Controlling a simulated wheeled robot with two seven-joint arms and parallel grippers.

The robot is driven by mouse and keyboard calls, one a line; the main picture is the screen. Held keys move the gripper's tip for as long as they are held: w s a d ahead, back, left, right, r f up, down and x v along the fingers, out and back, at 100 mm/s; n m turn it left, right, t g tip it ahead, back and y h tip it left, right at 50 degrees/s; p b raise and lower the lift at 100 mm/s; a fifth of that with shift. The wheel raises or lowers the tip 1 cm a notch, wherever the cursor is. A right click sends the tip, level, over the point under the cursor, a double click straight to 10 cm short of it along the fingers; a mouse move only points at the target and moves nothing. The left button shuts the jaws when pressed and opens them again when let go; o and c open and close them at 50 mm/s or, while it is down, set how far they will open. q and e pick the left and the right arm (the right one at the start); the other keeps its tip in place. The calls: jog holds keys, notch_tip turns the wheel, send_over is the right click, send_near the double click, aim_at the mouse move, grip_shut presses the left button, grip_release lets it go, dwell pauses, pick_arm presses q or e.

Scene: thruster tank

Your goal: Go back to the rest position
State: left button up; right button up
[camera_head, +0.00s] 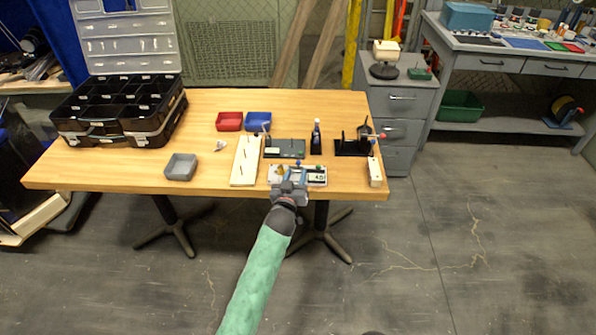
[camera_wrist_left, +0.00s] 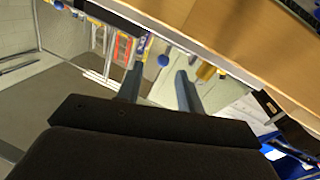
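My left gripper (camera_head: 290,178) is at the front edge of the wooden table (camera_head: 335,110), its arm in a green sleeve reaching up from the bottom of the head view. It overlaps a small white scale-like device (camera_head: 317,176) with a display, and a brass-coloured piece (camera_head: 281,170) shows beside it. In the left wrist view the two fingers of my left gripper (camera_wrist_left: 158,88) stand apart with nothing clearly held between them. A blue ball (camera_wrist_left: 163,60) shows beyond the fingers, and a gold piece (camera_wrist_left: 205,72) near the right finger. My right gripper is not in view.
A black open toolbox (camera_head: 120,108) stands at the table's left. Red (camera_head: 229,121), blue (camera_head: 258,121) and grey (camera_head: 181,167) trays, a white pegged board (camera_head: 245,160), a small bottle (camera_head: 316,135) and a black stand (camera_head: 352,145) are on the table. Floor in front is clear.

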pick_arm(q)
jog(key=shift+s+a, duration=0.1)
jog(key=shift+s, duration=0.5)
jog(key=s+a+f+n+g+y, duration=0.1)
jog(key=s+a+f+g+y, duration=0.3)
jog(key=s+a, duration=0.45)
jog(key=s+a+f+m+g, duration=0.1)
jog(key=s+a+g, duration=0.2)
jog(key=s, duration=0.8)
jog(key=s+a+m+g, duration=0.1)
jog(key=s+a+g, duration=0.25)
jog(key=s, duration=0.75)
jog(key=s+a+f+m+g, duration=0.1)
jog(key=s+a+g, duration=0.25)
jog(key=s, duration=0.85)
jog(key=s+d+f+g, duration=0.1)
jog(key=d+f, duration=0.2)
jog(key=f, duration=0.7)
jog(key=d+f+g+h, duration=0.1)
jog(key=d+f, duration=0.2)
jog(key=f, duration=0.8)
jog(key=shift+s+h, duration=0.3)
jog(key=shift+s, duration=0.05)
